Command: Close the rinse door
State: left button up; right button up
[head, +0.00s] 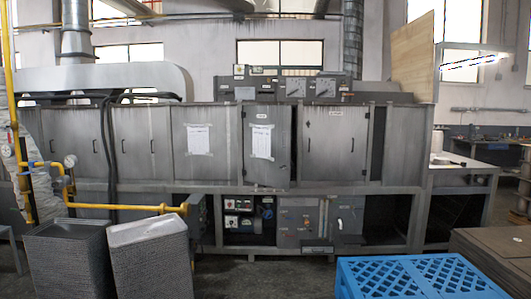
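A long grey metal washing machine with a row of doors runs across the middle of the head view. The door with a white paper sheet near the centre (267,172) stands slightly proud of the row, with a dark gap along its right edge, and looks ajar. To its right is another grey door (335,150) with a small label and handles, which looks flush. The labels are too small to read, so I cannot tell by name which is the rinse door. Neither of my grippers is in view.
A blue plastic crate (415,268) stands at the front right, beside brown stacked boards (495,245). Stacks of grey trays (150,235) stand at the front left, near a yellow pipe (120,207). The floor (270,275) between trays and crate is clear.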

aim_at(267, 128)
jog(key=i+z, duration=0.15)
jog(key=i, duration=2.2)
jog(key=i+l+u, duration=0.1)
jog(key=i, duration=1.1)
